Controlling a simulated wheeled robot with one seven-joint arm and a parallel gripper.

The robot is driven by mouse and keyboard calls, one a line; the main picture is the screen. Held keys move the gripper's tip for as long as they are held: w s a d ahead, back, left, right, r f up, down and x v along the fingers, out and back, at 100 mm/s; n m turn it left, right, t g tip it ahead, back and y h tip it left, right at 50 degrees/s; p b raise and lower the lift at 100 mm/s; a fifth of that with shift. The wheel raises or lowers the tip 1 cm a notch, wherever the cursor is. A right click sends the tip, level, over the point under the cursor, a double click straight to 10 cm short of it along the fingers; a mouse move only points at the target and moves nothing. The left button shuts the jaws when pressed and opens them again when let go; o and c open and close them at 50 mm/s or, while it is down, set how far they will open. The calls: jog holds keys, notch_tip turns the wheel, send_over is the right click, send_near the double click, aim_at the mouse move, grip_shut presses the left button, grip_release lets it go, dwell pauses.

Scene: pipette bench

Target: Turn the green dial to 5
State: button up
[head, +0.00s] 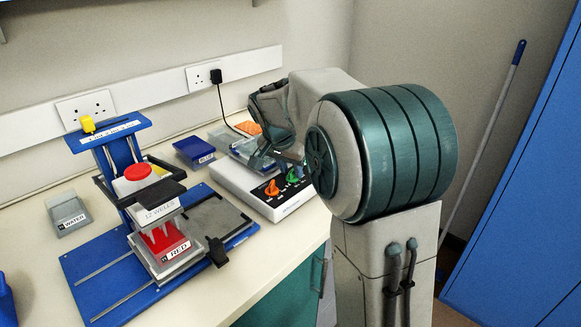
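The green dial (293,176) is a small knob on the right of the sloping front of a white control box (243,200). Its pointer and the scale marks around it are too small to read. An orange dial (271,188) sits to its left on the same box. My gripper (268,157) hangs over the box, above and a little left of the green dial, apart from it as far as I can see. My arm hides part of the gripper, and I cannot tell how far its fingers are apart.
A blue pipetting stand (100,135) with a red-topped head and a "RED" tray (175,252) stands left of the box. A grey "WATER" tub (67,212) and a blue tub (194,152) sit on the bench. A black cable runs down behind the box. The front bench edge is close.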

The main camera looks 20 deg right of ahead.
jog(key=v, duration=1.3)
jog(key=shift+r+p, duration=0.3)
jog(key=shift+p, duration=0.1)
jog(key=shift+s+a, duration=0.1)
